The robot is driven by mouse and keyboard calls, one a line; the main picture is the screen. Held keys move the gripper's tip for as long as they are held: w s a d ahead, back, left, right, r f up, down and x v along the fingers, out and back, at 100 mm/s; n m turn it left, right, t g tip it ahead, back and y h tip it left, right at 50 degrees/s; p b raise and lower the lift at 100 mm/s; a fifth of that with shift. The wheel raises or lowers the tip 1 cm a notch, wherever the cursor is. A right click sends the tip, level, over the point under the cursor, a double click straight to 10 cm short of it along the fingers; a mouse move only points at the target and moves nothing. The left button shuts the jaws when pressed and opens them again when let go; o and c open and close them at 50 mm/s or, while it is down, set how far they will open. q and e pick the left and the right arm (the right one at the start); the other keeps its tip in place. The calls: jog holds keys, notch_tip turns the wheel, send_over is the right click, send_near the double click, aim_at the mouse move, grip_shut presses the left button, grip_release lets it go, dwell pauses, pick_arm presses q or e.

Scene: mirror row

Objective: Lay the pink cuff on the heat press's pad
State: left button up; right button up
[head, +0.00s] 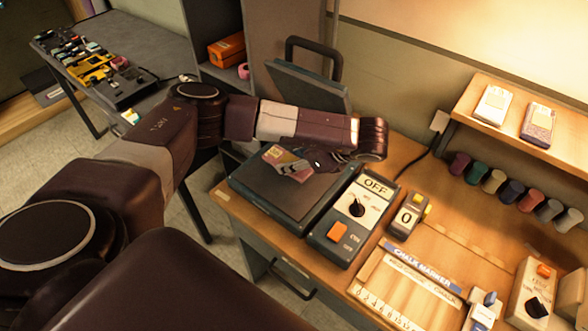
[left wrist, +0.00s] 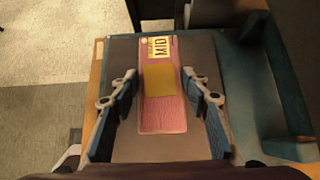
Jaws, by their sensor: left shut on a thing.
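The pink cuff (head: 285,162) has a yellow patch and a "MID" label; it also shows in the left wrist view (left wrist: 162,116). My left gripper (head: 310,164) is shut on it, with the fingers (left wrist: 162,95) along its two long sides. The cuff is over the heat press's dark pad (head: 262,196), which also shows beneath it in the left wrist view (left wrist: 205,62). I cannot tell whether the cuff touches the pad. The press's upper plate (head: 310,88) is raised behind the pad. My right gripper is not in view.
The control box (head: 352,215) reads OFF, beside the pad. A small counter (head: 408,214) showing 0 and a chalk marker tray (head: 410,281) lie to the right. Several coloured spools (head: 493,181) hang under a shelf. A grey table (head: 150,45) holds small items at the back left.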

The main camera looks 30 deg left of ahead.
pick_arm(q)
notch_tip(320, 180, down, 3)
jog(key=shift+s+f+b, duration=0.1)
jog(key=shift+s+b, duration=0.05)
jog(key=shift+b, duration=0.25)
jog(key=shift+w+f, duration=0.3)
jog(key=shift+f, duration=0.1)
jog(key=o, duration=1.2)
jog(key=shift+o, duration=0.2)
